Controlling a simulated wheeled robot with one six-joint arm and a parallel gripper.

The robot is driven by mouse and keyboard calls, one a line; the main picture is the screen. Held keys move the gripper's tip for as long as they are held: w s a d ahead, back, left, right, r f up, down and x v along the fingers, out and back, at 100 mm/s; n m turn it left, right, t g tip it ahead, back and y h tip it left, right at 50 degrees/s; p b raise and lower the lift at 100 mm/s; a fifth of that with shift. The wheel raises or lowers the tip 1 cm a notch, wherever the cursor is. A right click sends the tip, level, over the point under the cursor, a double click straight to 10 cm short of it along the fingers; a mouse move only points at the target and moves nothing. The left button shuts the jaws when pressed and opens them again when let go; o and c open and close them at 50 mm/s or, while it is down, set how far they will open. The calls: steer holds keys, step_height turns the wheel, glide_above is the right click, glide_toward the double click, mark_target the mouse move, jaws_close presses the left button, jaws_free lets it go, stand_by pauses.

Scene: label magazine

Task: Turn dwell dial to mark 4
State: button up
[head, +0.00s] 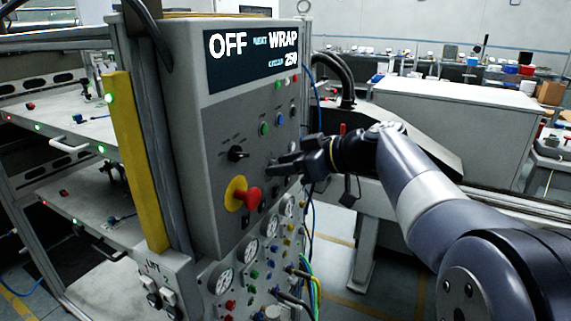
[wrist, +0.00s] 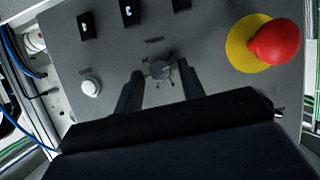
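A small grey round dial (wrist: 160,70) with tick marks around it sits on the grey control panel (head: 205,125); a label above it in the wrist view is too blurred to read. I take it for the dwell dial, and its mark numbers and setting are not legible. My gripper (head: 272,170) is at the right part of the panel face in the head view and hides the dial there. In the wrist view my gripper (wrist: 161,82) is open, with one finger on each side just below the dial. I cannot tell whether the fingers touch it.
A red emergency stop (head: 247,196) on a yellow disc lies close by; it also shows in the wrist view (wrist: 275,42). A black selector knob (head: 237,154) and coloured buttons (head: 264,128) are above. Gauges (head: 251,249) and cables (head: 314,285) are below. The display (head: 250,55) reads OFF.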

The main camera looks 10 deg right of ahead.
jaws_close()
steer(key=shift+m, duration=0.3)
steer(key=shift+w+d+f+m+g+y+p, duration=0.15)
steer(key=shift+m+g+y+p, duration=0.6)
steer(key=shift+m, duration=0.95)
steer(key=shift+w+d+f+m+g+y+p, duration=0.25)
steer(key=shift+m+g+y, duration=0.5)
steer(key=shift+m, duration=0.95)
steer(key=shift+w+a+r+m+g+y+p, duration=0.1)
steer(key=shift+m+g+y+p, duration=0.45)
steer(key=shift+m+y, duration=0.8)
steer(key=shift+m+h, duration=0.25)
steer(key=shift+m, duration=0.2)
steer(key=shift+o, duration=0.8)
jaws_free()
